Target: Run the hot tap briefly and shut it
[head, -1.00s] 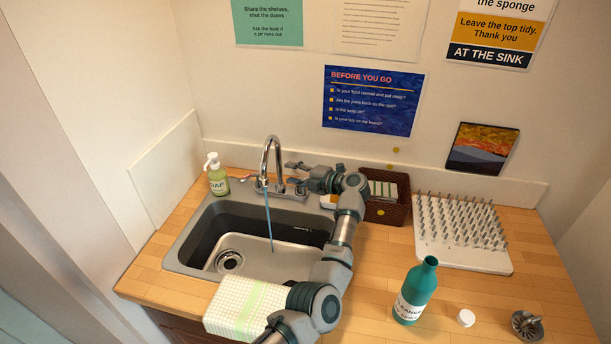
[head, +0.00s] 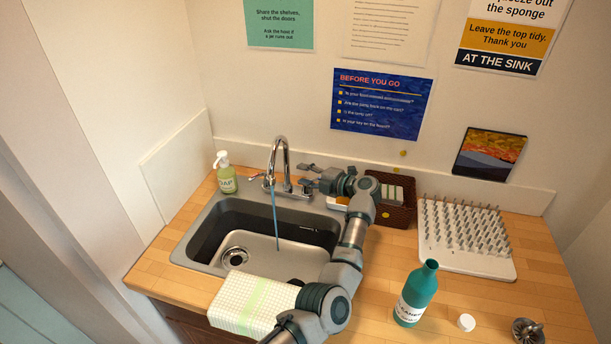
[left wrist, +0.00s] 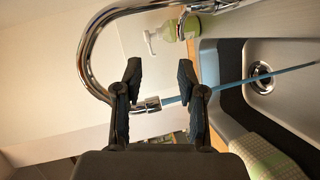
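The chrome tap (head: 278,155) stands behind the sink, and a thin blue stream of water (head: 275,222) runs from its spout into the basin. A lever (head: 256,177) is on the tap's left side; a chrome lever (left wrist: 186,22) shows at the tap base in the left wrist view. My left gripper (head: 303,176) is just right of the tap, fingers apart and empty. In the left wrist view, the spout end (left wrist: 148,106) and stream appear between the open fingers (left wrist: 160,90); I cannot tell any contact. The right-side lever is hard to make out beside my gripper.
The sink (head: 215,265) has a checked cloth (head: 245,303) over its front edge. A soap bottle (head: 227,180) stands left of the tap. A brown basket (head: 398,215), spiked drying rack (head: 465,262) and green bottle (head: 415,295) are on the right.

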